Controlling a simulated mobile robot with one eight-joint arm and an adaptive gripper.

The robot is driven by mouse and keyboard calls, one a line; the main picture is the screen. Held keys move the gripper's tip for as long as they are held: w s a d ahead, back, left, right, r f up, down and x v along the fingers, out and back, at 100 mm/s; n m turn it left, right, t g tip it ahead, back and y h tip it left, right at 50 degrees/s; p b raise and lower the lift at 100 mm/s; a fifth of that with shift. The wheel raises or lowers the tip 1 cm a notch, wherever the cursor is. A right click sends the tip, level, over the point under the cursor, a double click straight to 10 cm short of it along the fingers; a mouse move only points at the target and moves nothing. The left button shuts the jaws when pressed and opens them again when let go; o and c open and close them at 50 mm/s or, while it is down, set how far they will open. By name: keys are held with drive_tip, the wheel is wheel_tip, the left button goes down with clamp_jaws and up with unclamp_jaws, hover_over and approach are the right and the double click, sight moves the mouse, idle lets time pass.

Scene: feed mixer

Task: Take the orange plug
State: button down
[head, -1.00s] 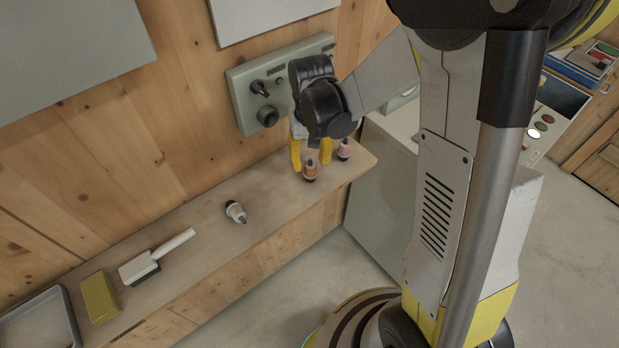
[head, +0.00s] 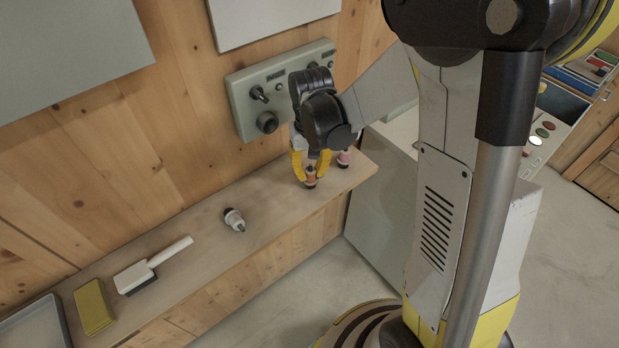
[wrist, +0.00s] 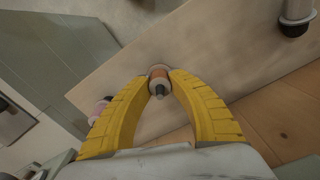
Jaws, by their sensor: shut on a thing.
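The orange plug (head: 310,176) stands near the right end of the wooden shelf. My gripper (head: 309,182) has its yellow fingers closed on the plug from both sides. In the wrist view the fingertips of my gripper (wrist: 160,72) meet around the plug (wrist: 159,83), which shows an orange band, pale rings and a dark tip. I cannot tell whether the plug still touches the shelf.
A pink plug (head: 344,158) stands close by on the right. A brush (head: 150,268), a yellow sponge (head: 93,307) and a grey tray (head: 38,330) are farther left. A grey panel with knobs (head: 280,85) is on the wall behind.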

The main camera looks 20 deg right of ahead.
drive_tip(key=shift+r+p, duration=2.15)
drive_tip(key=shift+r, duration=1.15)
